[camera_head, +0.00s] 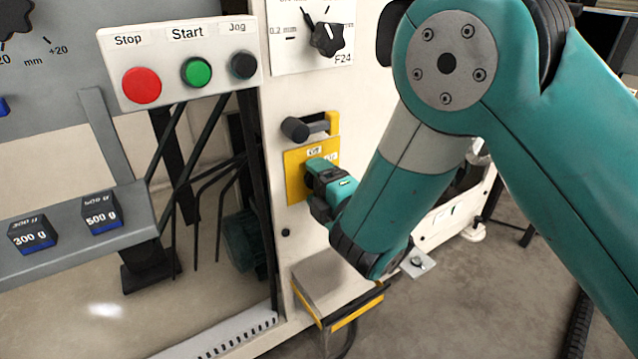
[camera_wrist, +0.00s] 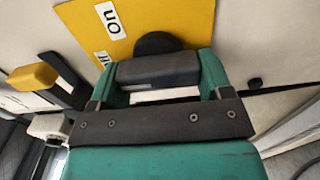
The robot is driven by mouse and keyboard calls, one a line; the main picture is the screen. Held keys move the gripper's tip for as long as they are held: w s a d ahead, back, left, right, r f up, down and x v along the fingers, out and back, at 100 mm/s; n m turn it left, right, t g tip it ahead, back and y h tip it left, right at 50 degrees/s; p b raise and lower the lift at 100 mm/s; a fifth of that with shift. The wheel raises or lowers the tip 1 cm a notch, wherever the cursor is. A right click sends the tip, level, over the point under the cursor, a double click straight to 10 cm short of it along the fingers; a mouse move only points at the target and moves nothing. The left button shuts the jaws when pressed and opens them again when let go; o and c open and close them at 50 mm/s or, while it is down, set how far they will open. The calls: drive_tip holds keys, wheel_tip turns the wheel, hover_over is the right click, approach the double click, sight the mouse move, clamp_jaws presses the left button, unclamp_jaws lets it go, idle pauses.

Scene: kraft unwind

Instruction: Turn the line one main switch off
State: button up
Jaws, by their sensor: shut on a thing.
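The main switch sits on a yellow plate (camera_head: 296,178) on the cream machine panel. In the wrist view, the switch's black handle (camera_wrist: 158,70) lies between the two teal fingers, with its round black hub (camera_wrist: 156,42) just behind. My gripper (camera_wrist: 160,75) is shut on this handle. In the head view my gripper (camera_head: 318,172) covers most of the switch. The plate in the wrist view (camera_wrist: 185,18) carries an "On" label (camera_wrist: 111,20) and a second label, partly hidden by a finger. I cannot read the line number anywhere.
A button box (camera_head: 180,75) with Stop, Start and Jog stands upper left. A yellow-edged box (camera_head: 335,290) juts out below. A shelf with weights (camera_head: 101,213) is at left.

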drive_tip(key=shift+f, duration=0.1)
idle(0.4)
drive_tip(key=o, duration=0.9)
drive_tip(key=shift+d, duration=0.1)
